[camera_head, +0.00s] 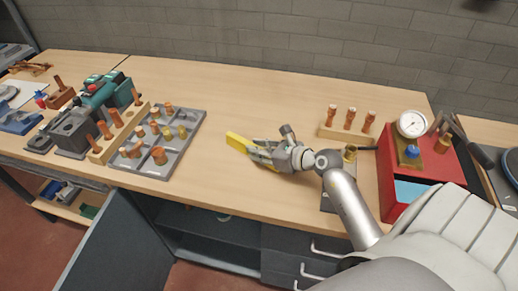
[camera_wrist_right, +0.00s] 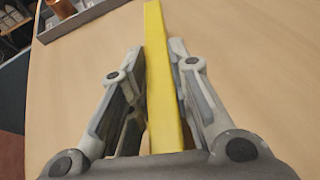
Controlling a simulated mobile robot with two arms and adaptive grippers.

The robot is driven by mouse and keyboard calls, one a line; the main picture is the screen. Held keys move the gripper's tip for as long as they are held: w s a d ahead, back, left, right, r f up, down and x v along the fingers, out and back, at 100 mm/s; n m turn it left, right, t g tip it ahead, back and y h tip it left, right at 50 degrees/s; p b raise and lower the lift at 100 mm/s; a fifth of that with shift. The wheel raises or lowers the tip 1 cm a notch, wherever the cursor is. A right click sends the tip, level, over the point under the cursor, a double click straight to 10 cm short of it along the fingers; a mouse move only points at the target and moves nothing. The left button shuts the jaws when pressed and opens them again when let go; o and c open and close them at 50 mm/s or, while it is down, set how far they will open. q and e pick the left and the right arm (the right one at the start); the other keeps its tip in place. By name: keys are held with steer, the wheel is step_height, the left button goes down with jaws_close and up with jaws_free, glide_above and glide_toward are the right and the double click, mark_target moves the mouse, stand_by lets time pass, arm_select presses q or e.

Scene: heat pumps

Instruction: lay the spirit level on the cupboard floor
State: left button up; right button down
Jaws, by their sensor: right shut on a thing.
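The yellow spirit level (camera_head: 238,141) is at the middle of the workbench, in my right gripper (camera_head: 262,152). In the right wrist view the level (camera_wrist_right: 158,60) is a long yellow bar running between the two fingers of the right gripper (camera_wrist_right: 160,85), pointing away from the palm. I cannot tell whether the level touches the bench top. The cupboard (camera_head: 215,250) below the bench front is open, with its dark door (camera_head: 112,250) swung out to the left. Its floor is partly visible and in shadow. My left gripper is not in view.
A grey tray (camera_head: 183,158) with copper fittings lies left of the gripper, beside a green machine (camera_head: 98,92). A red box (camera_head: 440,165) with a gauge (camera_head: 411,124) stands to the right. Drawers with handles (camera_head: 328,250) are right of the cupboard. The bench's back middle is clear.

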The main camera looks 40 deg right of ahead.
steer(key=shift+f, duration=0.2)
steer(key=c, duration=1.3)
jaws_free()
steer(key=shift+r, duration=0.1)
